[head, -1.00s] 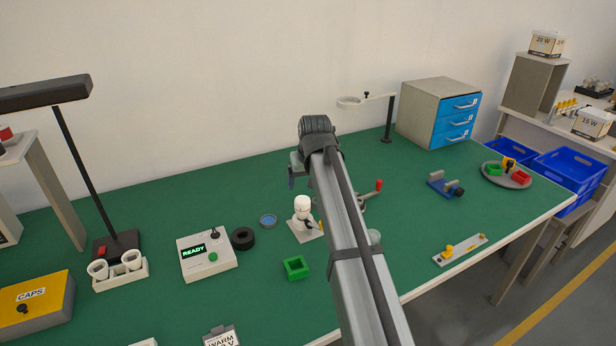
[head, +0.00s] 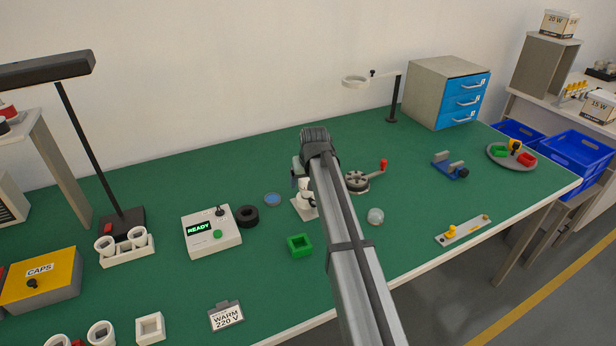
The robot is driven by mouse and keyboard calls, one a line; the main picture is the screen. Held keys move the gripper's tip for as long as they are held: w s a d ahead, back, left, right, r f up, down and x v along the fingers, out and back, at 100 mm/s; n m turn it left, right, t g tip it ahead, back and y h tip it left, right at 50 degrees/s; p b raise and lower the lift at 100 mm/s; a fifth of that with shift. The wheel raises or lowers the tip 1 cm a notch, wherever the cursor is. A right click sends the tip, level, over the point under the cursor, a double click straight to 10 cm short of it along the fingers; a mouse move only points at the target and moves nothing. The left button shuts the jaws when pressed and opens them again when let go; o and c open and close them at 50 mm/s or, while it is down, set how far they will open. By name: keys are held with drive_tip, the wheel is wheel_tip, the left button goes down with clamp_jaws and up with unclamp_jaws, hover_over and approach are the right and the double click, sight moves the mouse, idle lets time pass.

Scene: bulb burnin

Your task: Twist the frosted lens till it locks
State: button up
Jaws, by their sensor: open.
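A white lamp-like fixture (head: 304,205) stands upright on a small pale base plate near the middle of the bench, its top largely hidden by my arm. My gripper (head: 297,182) is at the upper part of this fixture, mostly hidden behind my wrist; its jaws are open. I cannot tell whether it touches the fixture. A pale, translucent dome (head: 375,216) lies on the green bench to the right of my arm. I cannot tell whether this dome or the fixture's white top is the frosted lens.
A control box (head: 211,232) reading READY, a black ring (head: 247,216) and a blue disc (head: 273,199) lie left. A red-handled crank device (head: 357,182) stands just right of my arm.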

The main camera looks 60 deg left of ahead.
drive_tip(key=c, duration=1.1)
drive_tip(key=shift+s+m+t, duration=0.1)
drive_tip(key=shift+m+t, duration=0.4)
drive_tip(key=shift+m, duration=1)
drive_tip(key=shift+a, duration=0.1)
drive_tip(key=shift+s+m+t+h, duration=0.1)
drive_tip(key=shift+m+t+h, duration=0.3)
drive_tip(key=shift+m, duration=0.6)
drive_tip(key=o, duration=1.1)
